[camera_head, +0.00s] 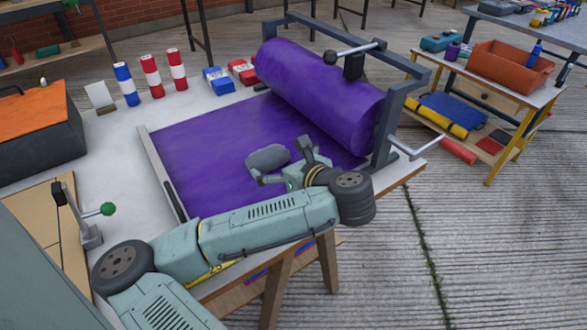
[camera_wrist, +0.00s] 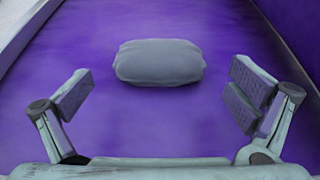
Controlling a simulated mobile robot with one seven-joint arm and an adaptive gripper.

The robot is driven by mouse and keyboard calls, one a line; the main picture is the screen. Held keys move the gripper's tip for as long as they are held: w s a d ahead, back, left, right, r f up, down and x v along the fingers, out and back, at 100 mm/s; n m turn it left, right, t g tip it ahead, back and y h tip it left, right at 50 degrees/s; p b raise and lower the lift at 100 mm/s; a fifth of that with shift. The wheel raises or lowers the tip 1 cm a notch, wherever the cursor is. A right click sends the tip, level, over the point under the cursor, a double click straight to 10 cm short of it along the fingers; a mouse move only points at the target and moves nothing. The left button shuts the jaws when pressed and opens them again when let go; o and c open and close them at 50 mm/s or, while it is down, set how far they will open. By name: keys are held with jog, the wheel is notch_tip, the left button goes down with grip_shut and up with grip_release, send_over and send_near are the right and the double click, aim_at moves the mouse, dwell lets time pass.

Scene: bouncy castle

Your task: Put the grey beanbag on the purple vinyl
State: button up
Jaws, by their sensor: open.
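The grey beanbag (camera_head: 268,157) is a small rounded pillow shape lying on the flat purple vinyl sheet (camera_head: 205,150). In the wrist view the beanbag (camera_wrist: 158,62) sits beyond the fingertips, centred between them, with purple vinyl (camera_wrist: 150,120) all around it. My gripper (camera_head: 283,163) is open and low over the vinyl, close beside the beanbag in the head view. In the wrist view the fingers of my gripper (camera_wrist: 158,97) are spread wide with nothing between the pads. No finger touches the beanbag in the wrist view.
A large purple vinyl roll (camera_head: 320,95) on a grey metal frame (camera_head: 388,125) stands right of the sheet. A metal strip (camera_head: 162,172) edges its left side. Red-and-white cylinders (camera_head: 151,76) and small blue and red packs (camera_head: 218,80) stand at the back. A clamp (camera_head: 88,225) stands front left.

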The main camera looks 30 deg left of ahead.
jog(key=shift+s+d+r+p, duration=0.15)
jog(key=shift+d+r+p, duration=0.7)
jog(key=shift+p, duration=0.25)
jog(key=shift+d+r+p, duration=0.15)
jog(key=shift+d+p, duration=0.2)
jog(key=shift+p, duration=0.35)
jog(key=s+d+p, duration=0.1)
jog(key=p, duration=0.2)
jog(key=shift+r, duration=0.35)
jog(key=shift+d+f, duration=0.3)
jog(key=shift+d, duration=0.05)
jog(key=shift+s+d, duration=0.15)
jog(key=shift+d, duration=0.2)
jog(key=shift+s+d+r+p, duration=0.25)
jog(key=shift+s+d+p, duration=0.1)
jog(key=shift+s+d, duration=0.15)
jog(key=shift+d, duration=0.15)
